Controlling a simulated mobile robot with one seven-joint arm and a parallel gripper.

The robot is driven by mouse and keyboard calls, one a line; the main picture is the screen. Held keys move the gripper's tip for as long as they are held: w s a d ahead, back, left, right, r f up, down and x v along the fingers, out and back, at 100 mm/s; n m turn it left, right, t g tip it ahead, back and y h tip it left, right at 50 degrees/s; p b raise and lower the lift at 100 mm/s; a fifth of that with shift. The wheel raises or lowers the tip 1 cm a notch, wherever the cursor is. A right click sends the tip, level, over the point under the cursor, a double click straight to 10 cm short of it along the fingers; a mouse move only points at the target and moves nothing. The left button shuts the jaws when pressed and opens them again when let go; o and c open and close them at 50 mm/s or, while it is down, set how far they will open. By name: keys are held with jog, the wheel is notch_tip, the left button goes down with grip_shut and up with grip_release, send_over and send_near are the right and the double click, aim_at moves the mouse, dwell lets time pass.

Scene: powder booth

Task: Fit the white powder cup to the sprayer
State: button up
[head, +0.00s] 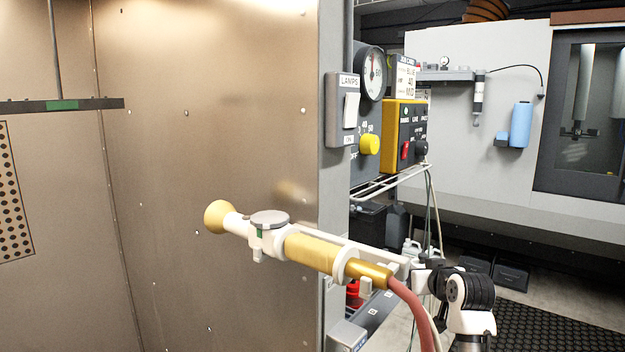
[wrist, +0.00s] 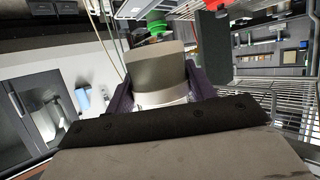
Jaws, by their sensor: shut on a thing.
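The sprayer (head: 310,252) shows in the middle of the head view, with a pale yellow flared nozzle at its left end, a white body and a gold rear end. A round grey disc sits on top of its white body, with a small green patch below it. My gripper (wrist: 160,90) shows in the wrist view, its dark fingers shut on a pale, rounded cup-like thing with a white band, which looks like the white powder cup (wrist: 156,72). The fingers stand on either side of it. I cannot make out the gripper or the cup in the head view.
The booth's metal wall (head: 230,120) stands behind the sprayer. A reddish hose (head: 412,312) hangs from its rear. A control panel (head: 405,130) with a gauge and a yellow knob is at the booth edge. Wire racks (wrist: 250,88) show close on the right in the wrist view.

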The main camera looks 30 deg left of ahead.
jog(key=s+a+r+n+g+y+p, duration=0.1)
jog(key=s+a+r+n+g, duration=0.1)
jog(key=s+r, duration=0.6)
jog(key=s+a+r+n+g+y+p, duration=0.1)
jog(key=s+a+r+n+g+y, duration=0.1)
jog(key=s+r, duration=0.6)
jog(key=s+a+r+n+g+y+p, duration=0.1)
jog(key=s+a+r+n+g, duration=0.2)
jog(key=s+r, duration=0.5)
notch_tip(320, 180, up, 3)
jog(key=shift+s+f+n+g+y, duration=0.1)
jog(key=shift+n+g+y, duration=0.3)
jog(key=shift+n+g, duration=0.15)
jog(key=s+r+n+g+p, duration=0.1)
jog(key=s+r+n+g, duration=0.25)
jog(key=s, duration=0.85)
jog(key=shift+w+a+f, duration=0.15)
jog(key=shift+w+a, duration=0.35)
jog(key=shift+a, duration=1)
jog(key=shift+w+a+f, duration=0.2)
jog(key=shift+w+a, duration=0.25)
jog(key=shift+a, duration=1.1)
jog(key=shift+w+a+f, duration=0.15)
jog(key=shift+w+a, duration=0.35)
jog(key=shift+a, duration=1)
jog(key=shift+f+b, duration=0.8)
jog(key=shift+f, duration=0.6)
jog(key=shift+d+f, duration=0.2)
jog(key=shift+f, duration=0.05)
